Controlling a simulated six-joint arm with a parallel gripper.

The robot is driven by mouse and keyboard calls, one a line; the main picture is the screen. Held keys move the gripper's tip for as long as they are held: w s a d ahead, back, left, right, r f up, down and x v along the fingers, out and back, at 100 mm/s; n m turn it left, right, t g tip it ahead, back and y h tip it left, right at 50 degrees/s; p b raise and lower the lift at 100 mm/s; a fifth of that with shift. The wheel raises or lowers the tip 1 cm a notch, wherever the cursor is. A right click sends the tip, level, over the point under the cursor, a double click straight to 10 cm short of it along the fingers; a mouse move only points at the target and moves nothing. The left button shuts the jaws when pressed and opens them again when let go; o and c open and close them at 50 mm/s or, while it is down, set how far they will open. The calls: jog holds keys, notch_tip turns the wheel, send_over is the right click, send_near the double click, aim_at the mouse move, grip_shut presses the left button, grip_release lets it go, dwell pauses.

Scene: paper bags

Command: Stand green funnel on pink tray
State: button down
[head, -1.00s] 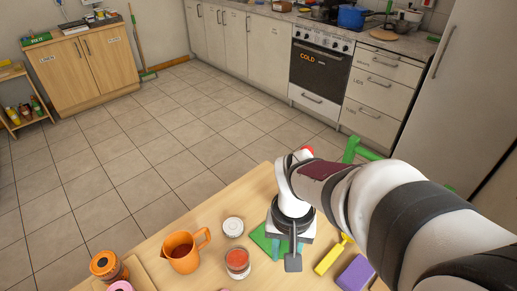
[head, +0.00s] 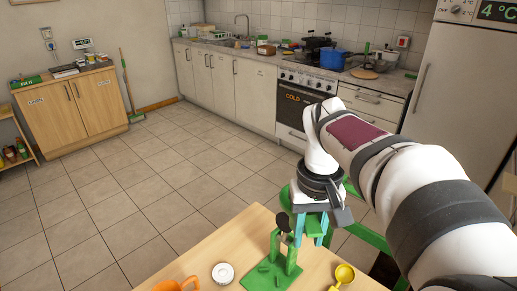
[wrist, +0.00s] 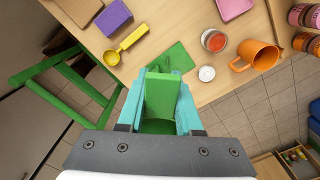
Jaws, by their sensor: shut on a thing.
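My gripper (wrist: 161,88) has its teal fingers shut on a green piece, which I take to be the green funnel (wrist: 160,98). It also shows between the fingers in the head view (head: 312,228); its full shape is partly hidden. My gripper holds it in the air, beyond the table's far edge in the head view. The pink tray (wrist: 232,8) lies on the table at the top of the wrist view, apart from my gripper. The head view does not show the tray.
A green stand (head: 272,282) with uprights is close to my gripper. A white-lidded jar (wrist: 206,73), red-topped jar (wrist: 214,40), orange jug (wrist: 258,55), yellow scoop (wrist: 124,44) and purple block (wrist: 113,17) are on the table. A green chair (wrist: 65,85) stands beside it.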

jog(key=s+a+f+n, duration=0.35)
jog(key=f+n, duration=0.45)
jog(key=n, duration=0.7)
jog(key=s+a+f+n, duration=0.2)
jog(key=s+f+n, duration=0.45)
jog(key=n, duration=0.85)
jog(key=a+f, duration=0.3)
jog(key=w+a+f, duration=0.1)
jog(key=a+f, duration=0.2)
jog(key=a, duration=0.1)
jog(key=a+f, duration=0.2)
jog(key=a, duration=0.2)
jog(key=shift+w+f, duration=0.2)
jog(key=shift+f, duration=0.2)
jog(key=shift+a+f, duration=0.15)
jog(key=shift+f, duration=1.75)
